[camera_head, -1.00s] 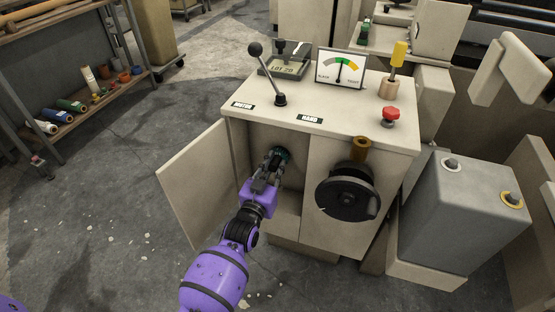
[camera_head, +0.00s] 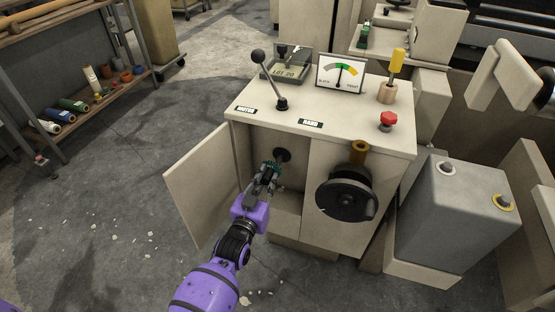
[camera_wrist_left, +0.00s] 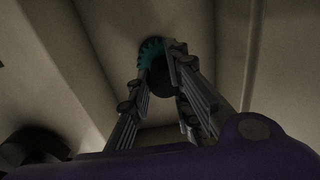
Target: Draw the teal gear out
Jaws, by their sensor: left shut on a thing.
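The teal gear (camera_head: 272,167) is between the fingertips of my left gripper (camera_head: 268,173), in front of the open compartment of the beige cabinet (camera_head: 352,118). My left gripper is shut on it. A dark round hole or hub (camera_head: 283,155) shows on the compartment's back wall, just behind the gear. The gear also shows in the left wrist view (camera_wrist_left: 151,52), at the tips of the fingers, with a dark round shape beside it. The fingers hide part of the gear. My right gripper is not in view.
The compartment's door (camera_head: 203,185) stands open to the left. A black handwheel (camera_head: 344,194) sits on the front, to the right of the compartment. A lever (camera_head: 269,80), a gauge (camera_head: 341,73) and a red button (camera_head: 387,120) are on top.

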